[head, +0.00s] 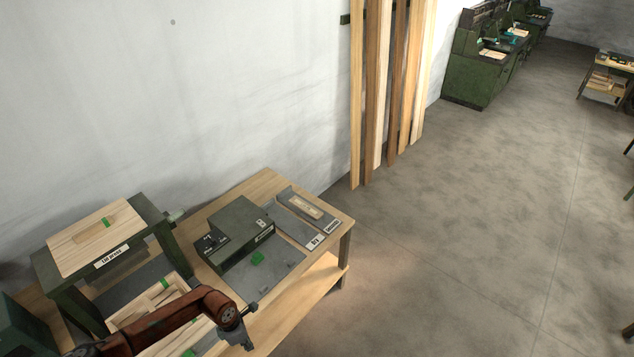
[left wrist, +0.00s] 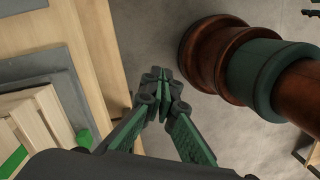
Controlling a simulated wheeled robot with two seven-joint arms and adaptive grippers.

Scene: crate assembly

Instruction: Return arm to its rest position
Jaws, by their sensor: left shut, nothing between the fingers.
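My left arm reaches in from the bottom left of the head view, reddish-brown, with its dark left gripper (head: 246,340) hanging down beside the front edge of the wooden workbench (head: 263,187). In the left wrist view the green and black fingers of the left gripper (left wrist: 162,80) meet at their tips, shut and empty. They point over the grey floor, just past the bench edge (left wrist: 106,55). My right gripper is in neither view.
A crate (head: 190,340) of pale wood lies beside my arm. A green stand with a wooden panel (head: 95,238) is at left. Open floor (head: 470,230) lies to the right.

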